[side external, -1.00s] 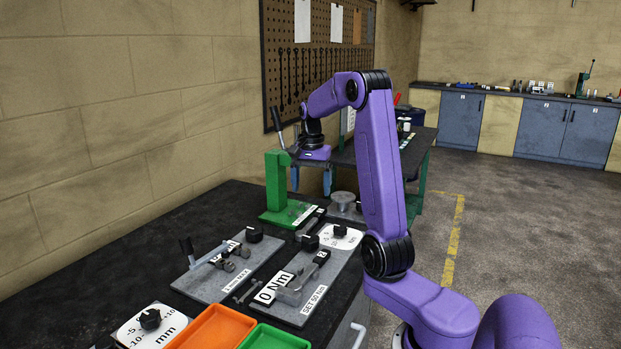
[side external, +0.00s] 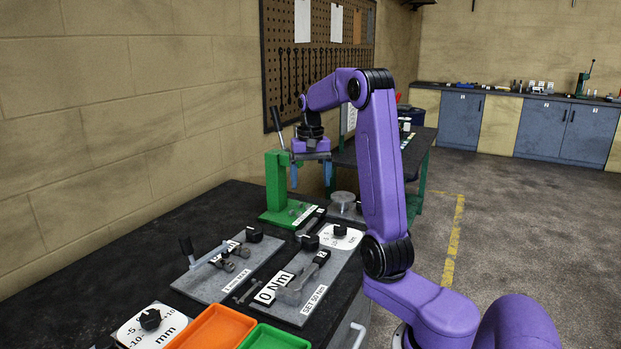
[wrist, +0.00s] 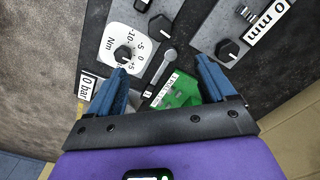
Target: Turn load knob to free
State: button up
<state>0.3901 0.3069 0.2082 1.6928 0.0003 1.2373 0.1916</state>
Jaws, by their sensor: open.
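No readable label marks a load knob or a free position. The candidates are black knobs: one on the Nm dial (side external: 340,231), one on the panel left of it (side external: 310,243), and one on the left panel (side external: 254,235). In the wrist view, the Nm dial's knob (wrist: 123,55) lies just beyond my left fingertip, and another hexagonal knob (wrist: 228,49) lies beyond the right one.
A lever (wrist: 160,67) and the green base (wrist: 180,92) show between the fingers. Trays, orange (side external: 213,328) and green (side external: 272,338), sit at the near bench edge. The stand's upright handle (side external: 278,125) rises close to my wrist.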

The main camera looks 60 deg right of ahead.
jog(key=m, duration=0.3)
send_near(310, 238)
notch_tip(310, 238, down, 9)
jog(key=shift+f, duration=0.1)
dwell(0.6)
jog(key=shift+c, duration=0.3)
jog(key=c, duration=1)
